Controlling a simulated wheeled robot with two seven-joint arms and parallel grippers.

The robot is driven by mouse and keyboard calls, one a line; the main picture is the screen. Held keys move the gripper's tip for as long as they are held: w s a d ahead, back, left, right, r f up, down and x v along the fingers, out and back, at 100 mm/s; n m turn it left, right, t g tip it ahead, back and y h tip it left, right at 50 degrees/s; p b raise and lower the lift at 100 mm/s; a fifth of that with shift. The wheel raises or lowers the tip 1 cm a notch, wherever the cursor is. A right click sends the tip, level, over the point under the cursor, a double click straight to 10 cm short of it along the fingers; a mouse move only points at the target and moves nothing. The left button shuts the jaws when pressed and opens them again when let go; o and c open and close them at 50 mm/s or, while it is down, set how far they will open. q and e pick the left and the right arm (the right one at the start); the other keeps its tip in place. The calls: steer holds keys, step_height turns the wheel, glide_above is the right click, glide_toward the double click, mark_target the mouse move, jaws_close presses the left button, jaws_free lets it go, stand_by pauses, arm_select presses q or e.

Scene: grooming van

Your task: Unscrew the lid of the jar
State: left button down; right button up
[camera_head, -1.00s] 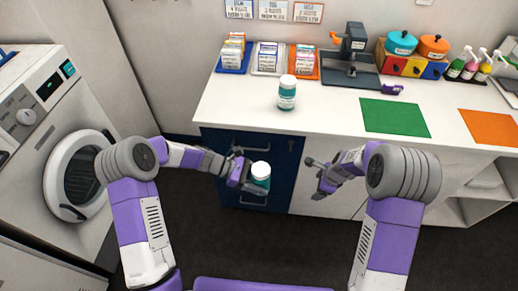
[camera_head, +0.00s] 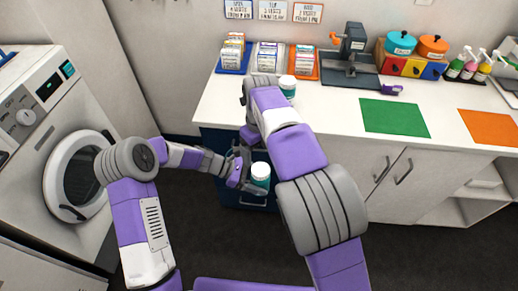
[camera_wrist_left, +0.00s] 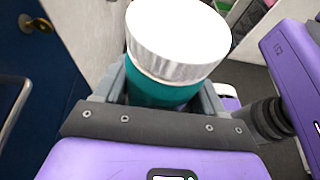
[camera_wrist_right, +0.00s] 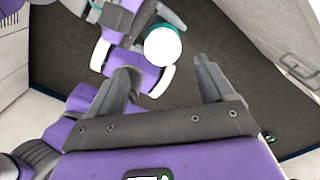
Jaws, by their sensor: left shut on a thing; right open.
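A teal jar (camera_head: 261,178) with a white lid (camera_head: 260,168) is upright in my left gripper (camera_head: 250,182), in front of the counter. In the left wrist view the fingers are around the teal body (camera_wrist_left: 160,88), below the ridged white lid (camera_wrist_left: 178,40). My right gripper (camera_wrist_right: 165,78) is open and empty. In the right wrist view it points down towards the held jar's lid (camera_wrist_right: 162,46), apart from it. In the head view the right arm's own links mostly hide its fingers. A second teal jar with a white lid (camera_head: 288,80) stands on the counter, partly behind my right arm.
The white counter (camera_head: 335,110) carries boxes in trays, a dark clamp-like device (camera_head: 350,65), a green mat (camera_head: 395,117) and an orange mat (camera_head: 490,126). A washing machine (camera_head: 50,140) stands at the left. Dark floor lies open below the held jar.

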mark_target(259, 169)
steer(key=shift+s+f, duration=0.1)
steer(key=shift+f, duration=3.85)
